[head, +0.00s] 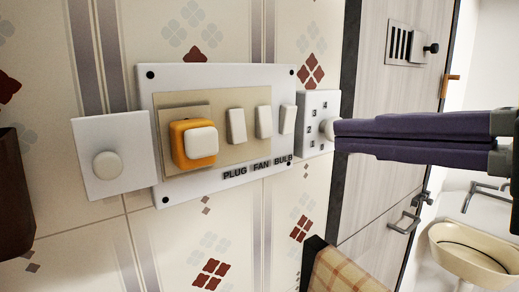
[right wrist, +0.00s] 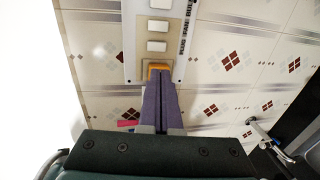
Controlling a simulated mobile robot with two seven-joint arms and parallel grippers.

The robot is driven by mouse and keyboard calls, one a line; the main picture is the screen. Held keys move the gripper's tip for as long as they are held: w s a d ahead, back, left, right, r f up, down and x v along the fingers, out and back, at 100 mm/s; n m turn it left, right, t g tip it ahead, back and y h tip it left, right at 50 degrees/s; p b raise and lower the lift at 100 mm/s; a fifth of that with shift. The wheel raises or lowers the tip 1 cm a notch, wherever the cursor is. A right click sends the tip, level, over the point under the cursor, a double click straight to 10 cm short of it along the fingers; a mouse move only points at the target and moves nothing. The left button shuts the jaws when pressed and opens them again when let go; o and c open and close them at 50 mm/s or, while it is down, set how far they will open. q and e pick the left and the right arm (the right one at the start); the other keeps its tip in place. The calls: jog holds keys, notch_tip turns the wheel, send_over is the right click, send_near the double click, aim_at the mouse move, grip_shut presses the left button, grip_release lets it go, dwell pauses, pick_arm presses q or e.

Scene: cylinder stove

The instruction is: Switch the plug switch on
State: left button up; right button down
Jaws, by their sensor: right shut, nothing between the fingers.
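A white switch panel (head: 220,78) is fixed to the tiled wall and carries the labels PLUG, FAN and BULB. The plug switch (head: 236,126) is the leftmost of three white rockers, above the word PLUG. It also shows in the right wrist view (right wrist: 157,46). An orange and white plug (head: 180,146) sits in the socket to its left. My right gripper (head: 337,136), with purple fingers, is shut and empty. In the head view its tips overlap the regulator knob, right of the panel. In the right wrist view the tips (right wrist: 160,80) point towards the orange plug (right wrist: 155,67). My left gripper is out of view.
The fan switch (head: 263,121) and bulb switch (head: 287,119) stand close beside the plug switch. A numbered regulator plate (head: 318,103) is to the right. A white plate with a round knob (head: 107,165) is at left. A cabinet door (head: 385,90) and a basin (head: 470,250) are at right.

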dwell(0.3)
jog(key=p, duration=0.3)
send_near(241, 133)
jog(key=x, duration=0.5)
jog(key=shift+w+a+r, duration=0.15)
jog(key=shift+w+a, duration=0.1)
jog(key=shift+w, duration=0.05)
jog(key=shift+w+a+f, duration=0.2)
jog(key=shift+w+a, duration=0.1)
jog(key=shift+w, duration=0.15)
